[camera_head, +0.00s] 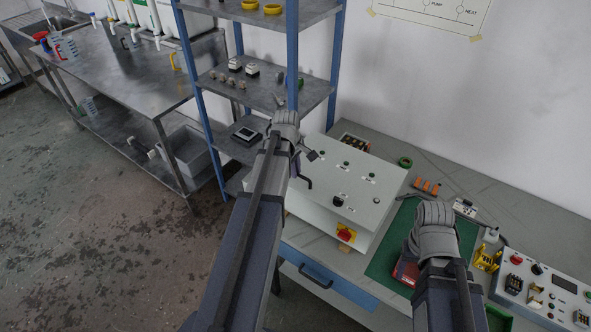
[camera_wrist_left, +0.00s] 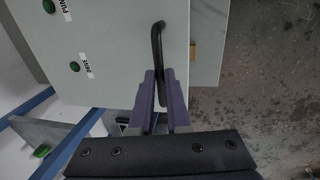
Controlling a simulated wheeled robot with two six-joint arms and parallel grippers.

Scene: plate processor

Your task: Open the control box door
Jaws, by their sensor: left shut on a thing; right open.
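My left gripper (camera_head: 306,158) is at the door's left edge. In the left wrist view its purple fingers (camera_wrist_left: 161,90) are shut on the bent black door handle (camera_wrist_left: 157,45). A strip of grey surface shows beyond the door's edge there; I cannot tell how far the door stands from the box. My right gripper (camera_head: 435,213) is above the green mat, right of the box; its fingertips are mostly hidden.
A blue-posted shelf rack (camera_head: 292,55) stands close behind and left of the box. The green mat (camera_head: 383,262) holds a red item (camera_head: 405,272). A control panel (camera_head: 545,290) and small parts crowd the bench's right side. Open floor (camera_head: 110,235) lies left.

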